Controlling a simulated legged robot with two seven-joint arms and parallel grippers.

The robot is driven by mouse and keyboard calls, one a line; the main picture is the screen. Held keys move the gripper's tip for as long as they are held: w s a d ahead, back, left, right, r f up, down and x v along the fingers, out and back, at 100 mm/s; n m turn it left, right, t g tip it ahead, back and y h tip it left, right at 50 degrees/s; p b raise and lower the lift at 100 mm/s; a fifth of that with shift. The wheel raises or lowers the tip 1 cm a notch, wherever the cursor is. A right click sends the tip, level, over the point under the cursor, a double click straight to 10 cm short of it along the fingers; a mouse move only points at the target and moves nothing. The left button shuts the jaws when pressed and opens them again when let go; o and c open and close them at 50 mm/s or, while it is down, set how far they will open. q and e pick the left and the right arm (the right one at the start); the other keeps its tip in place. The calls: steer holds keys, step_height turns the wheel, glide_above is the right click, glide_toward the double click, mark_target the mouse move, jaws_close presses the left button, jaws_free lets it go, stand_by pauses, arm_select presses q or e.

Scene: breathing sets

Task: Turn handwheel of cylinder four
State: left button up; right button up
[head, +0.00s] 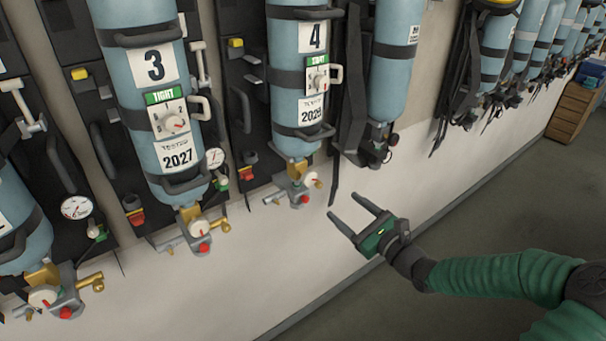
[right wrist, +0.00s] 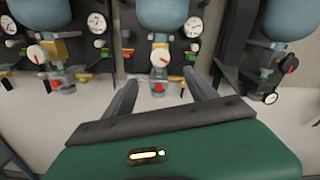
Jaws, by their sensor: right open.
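Cylinder four (head: 298,70) is a pale blue tank with a "4" label, strapped to a dark back plate on the wall. Its handwheel (head: 311,179) is a small white round knob on the valve at its bottom end, with a red knob below. In the right wrist view the white handwheel (right wrist: 160,57) with a red mark appears ahead, between the fingers in the picture. My right gripper (head: 343,206) is open and empty, to the right of and lower than the handwheel, apart from it. My left gripper is not in view.
Cylinder three (head: 140,90) hangs to the left with its own white handwheel (head: 198,229). Another blue cylinder (head: 394,65) with a black hanging strap is just right of cylinder four. More sets line the wall, and a wooden cabinet (head: 573,108) stands far right. The floor is clear.

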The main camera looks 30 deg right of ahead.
mark_target(312, 180)
steer(key=w, duration=0.5)
steer(key=w+p, duration=0.1)
steer(key=w, duration=0.4)
steer(key=w+a, duration=0.1)
steer(key=w, duration=0.4)
steer(key=shift+w+f+p, duration=0.1)
steer(key=shift+w+p, duration=0.05)
steer(key=shift+p, duration=0.15)
steer(key=shift+w+f, duration=0.1)
steer(key=shift+w, duration=0.2)
steer(key=shift+c, duration=0.3)
steer(key=c, duration=1.3)
steer(key=shift+c, duration=0.2)
steer(key=shift+n, duration=0.3)
